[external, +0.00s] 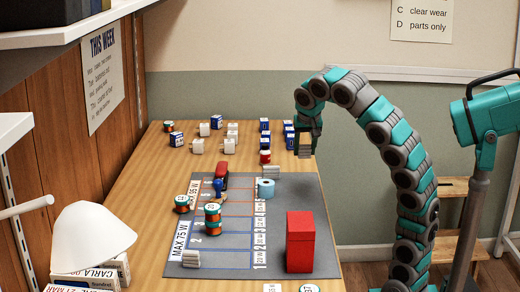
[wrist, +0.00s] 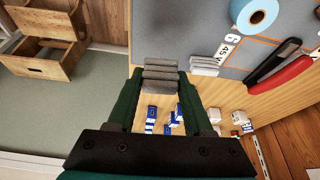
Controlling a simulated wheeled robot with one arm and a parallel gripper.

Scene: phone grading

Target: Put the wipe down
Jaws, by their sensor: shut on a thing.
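My gripper (external: 306,143) hangs over the back right of the wooden table, beyond the grey mat (external: 305,195). In the wrist view its dark green fingers are shut on a grey folded wipe (wrist: 160,80), seen as a layered stack between the fingertips (wrist: 160,88). The wipe is near the table's edge, off the mat. I cannot tell whether it touches the table. In the external view the gripper mostly hides it.
Blue and white boxes (external: 265,126) and white chargers (external: 229,145) stand along the back. Another pale stack (external: 190,258) lies front left.

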